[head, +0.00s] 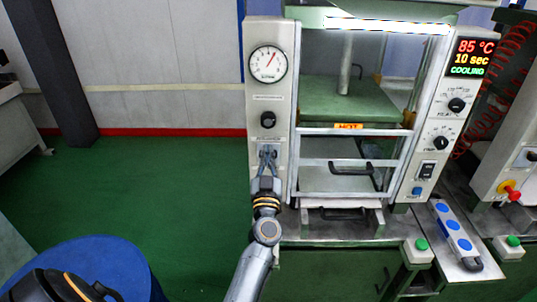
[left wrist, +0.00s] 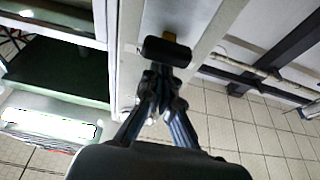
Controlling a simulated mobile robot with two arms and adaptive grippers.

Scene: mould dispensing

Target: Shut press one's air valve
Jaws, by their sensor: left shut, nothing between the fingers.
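Press one stands in the middle of the head view, with a pale left control panel (head: 283,90). The panel carries a round pressure gauge (head: 268,64), a black knob (head: 268,119) below it, and a small label under the knob. My left gripper (head: 267,154) is shut and empty, pointing up at the panel just below that label. In the left wrist view the closed fingertips (left wrist: 160,82) are just below a black knob-like part (left wrist: 168,52) on the panel. Contact cannot be judged. My right gripper is not in view.
The press's guard frame (head: 350,131) and a HOT label are right of the panel. A display (head: 471,58) reads 85 °C, 10 sec, COOLING. A blue drum (head: 120,262) stands at lower left. Green floor (head: 150,180) left of the press is clear.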

